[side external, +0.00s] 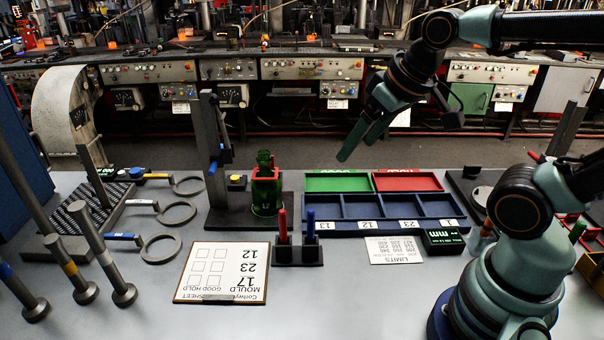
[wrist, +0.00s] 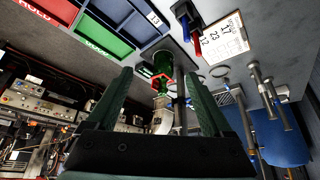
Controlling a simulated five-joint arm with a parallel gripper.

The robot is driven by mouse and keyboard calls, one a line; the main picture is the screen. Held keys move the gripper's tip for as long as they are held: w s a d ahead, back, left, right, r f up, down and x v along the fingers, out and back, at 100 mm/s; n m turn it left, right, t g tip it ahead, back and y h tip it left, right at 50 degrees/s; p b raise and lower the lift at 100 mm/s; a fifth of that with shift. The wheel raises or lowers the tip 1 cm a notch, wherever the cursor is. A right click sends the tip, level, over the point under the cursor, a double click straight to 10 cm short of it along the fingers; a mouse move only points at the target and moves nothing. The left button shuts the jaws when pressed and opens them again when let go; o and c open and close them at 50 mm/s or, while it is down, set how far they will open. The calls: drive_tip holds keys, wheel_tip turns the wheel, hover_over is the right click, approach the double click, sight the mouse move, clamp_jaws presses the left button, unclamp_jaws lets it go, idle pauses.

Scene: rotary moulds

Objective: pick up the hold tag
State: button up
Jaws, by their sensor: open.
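I cannot make out a piece that is clearly the hold tag in either view. A red tray (side external: 407,182) stands at the back of the blue compartment tray; in the wrist view the red tray (wrist: 52,11) carries the word HOLD. A red marker (side external: 283,224) and a blue marker (side external: 310,226) stand upright in a dark holder (side external: 297,252). My gripper (side external: 361,144) is open and empty, high above and behind the trays, its fingers tilted down to the left. In the wrist view the open gripper (wrist: 156,75) has nothing between its fingers.
A green tray (side external: 337,182) adjoins the red one; the blue tray (side external: 385,226) is in front. A green-and-red fixture (side external: 266,190) with an upright post stands left of them. A clipboard (side external: 222,272) and a limits card (side external: 395,250) lie in front. Rings and rods occupy the left.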

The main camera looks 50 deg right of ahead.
drive_tip(key=w+r+m+g, duration=0.1)
drive_tip(key=w+r+m, duration=0.1)
drive_tip(key=w+r, duration=0.4)
drive_tip(key=m+g, duration=0.3)
drive_tip(key=m, duration=0.1)
hover_over(265, 152)
drive_tip(key=s+d, duration=0.1)
drive_tip(key=d, duration=0.1)
drive_tip(key=f, duration=0.1)
drive_tip(key=w+f+m, duration=0.1)
drive_tip(key=f, duration=0.3)
drive_tip(key=w+f+m+g, duration=0.1)
drive_tip(key=f, duration=0.3)
drive_tip(key=w+f, duration=0.2)
drive_tip(key=f, duration=0.2)
drive_tip(key=shift+a+f+m+g, duration=0.15)
drive_tip(key=shift+f+m+g, duration=0.15)
drive_tip(key=shift+f+m, duration=0.1)
drive_tip(key=shift+s+f, duration=0.2)
drive_tip(key=shift+f, duration=1.1)
drive_tip(key=shift+s+f, duration=0.15)
drive_tip(key=shift+f, duration=1.15)
clamp_jaws()
